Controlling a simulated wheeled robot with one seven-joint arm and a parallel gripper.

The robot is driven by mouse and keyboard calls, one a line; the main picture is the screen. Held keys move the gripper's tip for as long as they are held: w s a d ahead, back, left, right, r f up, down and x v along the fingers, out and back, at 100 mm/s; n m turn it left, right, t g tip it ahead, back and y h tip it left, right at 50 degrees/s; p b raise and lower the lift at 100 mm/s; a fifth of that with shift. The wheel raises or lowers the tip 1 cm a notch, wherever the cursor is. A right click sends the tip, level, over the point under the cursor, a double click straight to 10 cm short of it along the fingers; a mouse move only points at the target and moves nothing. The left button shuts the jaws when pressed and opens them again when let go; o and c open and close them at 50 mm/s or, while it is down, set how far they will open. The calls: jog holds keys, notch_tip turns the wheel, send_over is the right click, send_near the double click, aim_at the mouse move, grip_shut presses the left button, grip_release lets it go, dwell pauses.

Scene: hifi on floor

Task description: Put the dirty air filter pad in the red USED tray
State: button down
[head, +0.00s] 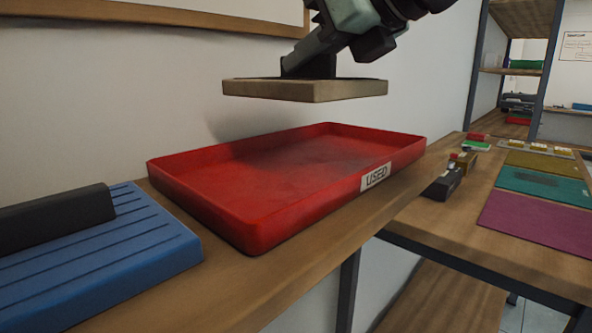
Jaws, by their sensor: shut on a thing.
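The dirty air filter pad (300,91) is a flat, tan-brown rectangular slab with a dark top. It hangs roughly level above the red USED tray (240,228), apart from it, over the tray's far part. The tray sits on a wooden shelf, has low walls and a white USED label on its front right side, and looks empty. My gripper (308,68) comes down from above and is shut on the pad. Its fingertips are partly hidden by the dark shapes at the pad's top.
A blue grooved block (100,262) with a black bar (55,221) on it stands left of the tray. On the right, a bench carries a purple mat (535,218), a teal mat (545,183) and small items. A wall (90,100) rises behind the tray.

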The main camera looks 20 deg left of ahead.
notch_tip(320, 180, down, 9)
jog(key=b, duration=0.3)
jog(key=shift+b, duration=0.3)
jog(key=shift+f, duration=0.15)
jog(key=c, duration=1.4)
grip_release()
jog(key=v, duration=1.2)
